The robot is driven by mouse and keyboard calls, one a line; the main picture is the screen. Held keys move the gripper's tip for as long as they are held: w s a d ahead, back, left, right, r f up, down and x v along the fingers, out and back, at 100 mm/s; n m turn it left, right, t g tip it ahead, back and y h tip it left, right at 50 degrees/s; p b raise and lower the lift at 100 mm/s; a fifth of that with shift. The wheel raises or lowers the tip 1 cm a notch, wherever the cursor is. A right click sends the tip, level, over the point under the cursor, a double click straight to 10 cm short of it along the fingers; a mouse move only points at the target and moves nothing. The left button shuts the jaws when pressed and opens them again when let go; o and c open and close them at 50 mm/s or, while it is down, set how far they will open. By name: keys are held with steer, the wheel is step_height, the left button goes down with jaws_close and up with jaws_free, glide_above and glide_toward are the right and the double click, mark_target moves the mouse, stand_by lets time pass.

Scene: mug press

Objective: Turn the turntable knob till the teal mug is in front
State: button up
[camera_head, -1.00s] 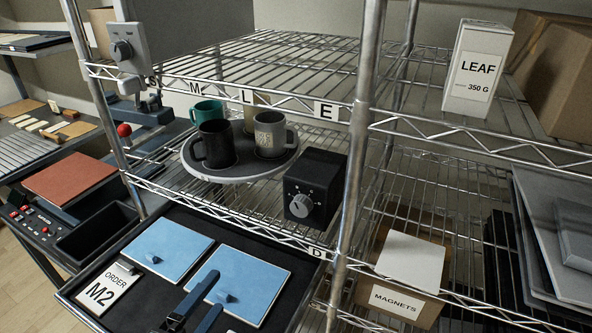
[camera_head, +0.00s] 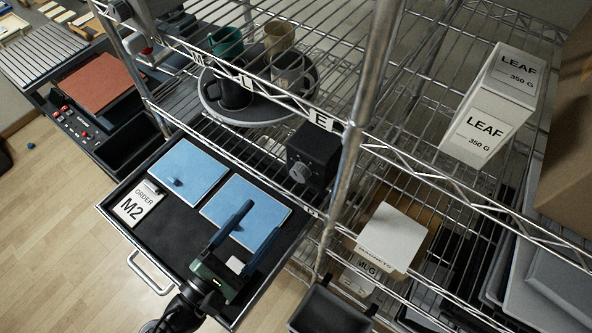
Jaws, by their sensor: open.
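The round grey turntable (camera_head: 246,119) sits on the wire shelf and bears several mugs. The teal mug (camera_head: 227,43) is at the back left. A black mug (camera_head: 232,94) is at the front left, a tan mug (camera_head: 279,38) at the back right, and a grey mug (camera_head: 291,72) at the right, partly hidden by the shelf rail. The black control box (camera_head: 318,150) with its grey knob (camera_head: 299,172) stands right of the turntable. My gripper (camera_head: 262,227) is open and empty over the tray, below and left of the knob, touching neither knob nor box.
A black tray (camera_head: 182,227) below holds two blue plates (camera_head: 187,166) and an M2 order card (camera_head: 138,204). A shelf post (camera_head: 362,120) rises right of the control box. LEAF boxes (camera_head: 484,124) stand at the upper right.

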mark_target(297, 177)
steer(key=p+x, duration=0.2)
steer(key=x, duration=0.8)
steer(key=shift+w+d, duration=0.35)
steer(key=shift+w, duration=0.1)
steer(key=shift+f, duration=0.1)
jaws_close()
